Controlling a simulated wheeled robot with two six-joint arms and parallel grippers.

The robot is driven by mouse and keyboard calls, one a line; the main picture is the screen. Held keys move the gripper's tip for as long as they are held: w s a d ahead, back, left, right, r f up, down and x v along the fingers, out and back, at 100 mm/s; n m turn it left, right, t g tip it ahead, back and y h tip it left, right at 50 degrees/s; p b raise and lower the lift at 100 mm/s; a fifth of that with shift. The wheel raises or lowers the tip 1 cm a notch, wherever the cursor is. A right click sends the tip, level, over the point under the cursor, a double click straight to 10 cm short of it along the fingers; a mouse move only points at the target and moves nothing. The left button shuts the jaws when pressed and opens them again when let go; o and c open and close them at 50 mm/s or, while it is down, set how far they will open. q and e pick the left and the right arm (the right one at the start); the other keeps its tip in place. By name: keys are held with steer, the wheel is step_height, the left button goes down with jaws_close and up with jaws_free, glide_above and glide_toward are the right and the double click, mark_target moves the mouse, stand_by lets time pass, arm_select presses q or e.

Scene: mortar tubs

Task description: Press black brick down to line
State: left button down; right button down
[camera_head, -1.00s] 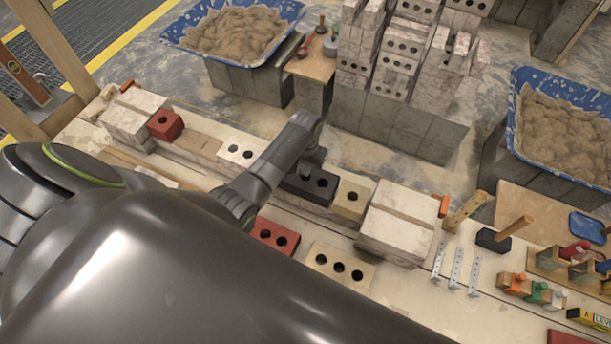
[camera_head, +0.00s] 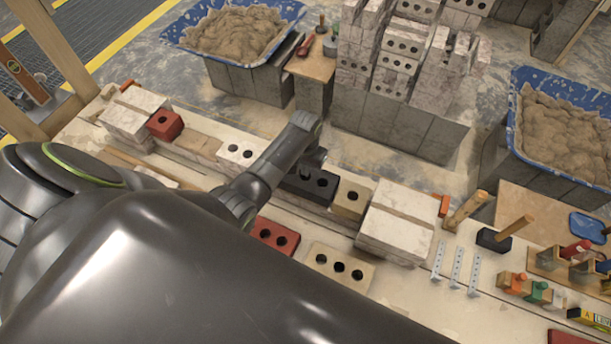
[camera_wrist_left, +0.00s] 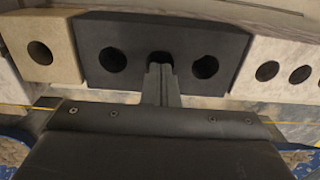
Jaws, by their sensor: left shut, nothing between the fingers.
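The black brick (camera_head: 318,187) sits in the row of bricks on the bench, between a white brick (camera_head: 240,151) and a cream brick (camera_head: 350,198). In the left wrist view the black brick (camera_wrist_left: 104,34) shows two open round holes, with my left gripper (camera_wrist_left: 160,68) over its middle hole. My left gripper (camera_head: 309,171) is shut and holds nothing; its tips are at or just above the brick's top, and I cannot tell if they touch. A thin yellow line (camera_wrist_left: 30,108) runs along the row, partly hidden behind my gripper body.
White block stacks (camera_head: 397,222) and (camera_head: 134,118) stand at the row's ends. A red brick (camera_head: 274,236) and a cream three-hole brick (camera_head: 339,265) lie in front. A small red brick (camera_head: 165,125) stands on the row. Blue mortar tubs (camera_head: 236,36) and (camera_head: 565,130) stand behind.

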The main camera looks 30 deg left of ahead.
arm_select(q)
steer(key=shift+f+b, duration=0.3)
steer(key=shift+f, duration=0.35)
steer(key=shift+s+f+p, duration=0.3)
steer(key=shift+f, duration=0.35)
stand_by(1.9)
steer(key=shift+r, duration=0.1)
steer(key=shift+w+r+p, duration=0.2)
steer(key=shift+r+p, duration=0.7)
steer(key=shift+p, duration=0.15)
step_height(320, 180, up, 4)
steer(key=p, duration=0.3)
steer(key=shift+w+f+p, duration=0.1)
steer(key=shift+f+p, duration=0.15)
steer(key=shift+p, duration=0.05)
